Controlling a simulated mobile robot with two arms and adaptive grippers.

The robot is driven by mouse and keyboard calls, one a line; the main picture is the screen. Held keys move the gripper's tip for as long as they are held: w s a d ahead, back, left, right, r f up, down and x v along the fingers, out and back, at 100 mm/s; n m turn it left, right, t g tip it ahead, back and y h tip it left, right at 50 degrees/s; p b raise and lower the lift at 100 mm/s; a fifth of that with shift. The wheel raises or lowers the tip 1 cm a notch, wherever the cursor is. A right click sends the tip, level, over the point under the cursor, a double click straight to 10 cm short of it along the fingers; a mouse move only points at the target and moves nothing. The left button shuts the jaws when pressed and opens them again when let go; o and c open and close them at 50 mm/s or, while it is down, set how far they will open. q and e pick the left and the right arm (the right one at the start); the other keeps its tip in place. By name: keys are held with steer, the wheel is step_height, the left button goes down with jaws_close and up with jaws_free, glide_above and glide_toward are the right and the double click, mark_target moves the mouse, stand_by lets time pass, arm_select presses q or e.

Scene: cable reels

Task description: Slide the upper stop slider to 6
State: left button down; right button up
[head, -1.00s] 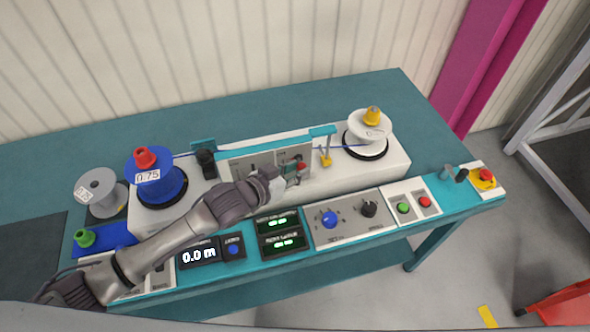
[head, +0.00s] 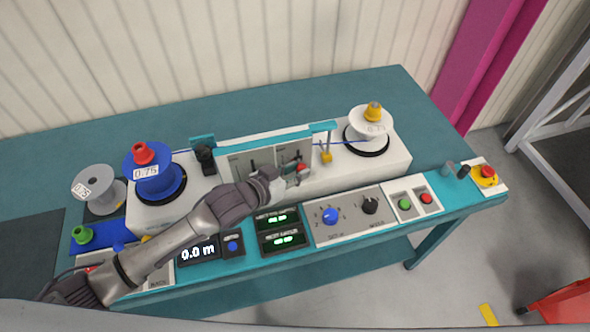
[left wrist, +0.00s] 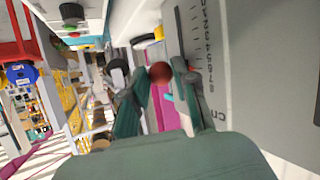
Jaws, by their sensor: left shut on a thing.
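The upright grey panel (head: 236,164) on the white machine carries the slot scales with the stop sliders. A red ball knob (head: 302,168) shows on its right part; the left wrist view shows a red ball knob (left wrist: 160,73) too. My left gripper (head: 295,178) is at this knob, and in the left wrist view its two fingers (left wrist: 158,88) close around it. The slot with its number scale (left wrist: 200,50) runs beside the fingers. The numbers are too small and blurred to read the slider's setting. My right gripper is not in view.
A blue reel (head: 154,175) stands left of the panel and a white reel (head: 368,128) right of it, with a blue cable between. A teal control desk (head: 300,255) with displays, knobs and buttons lies in front, below my left arm. A grey reel (head: 98,188) stands at far left.

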arm_select(q)
steer(key=c, duration=0.8)
jaws_free()
steer(key=v, duration=1.2)
steer(key=shift+d, duration=0.1)
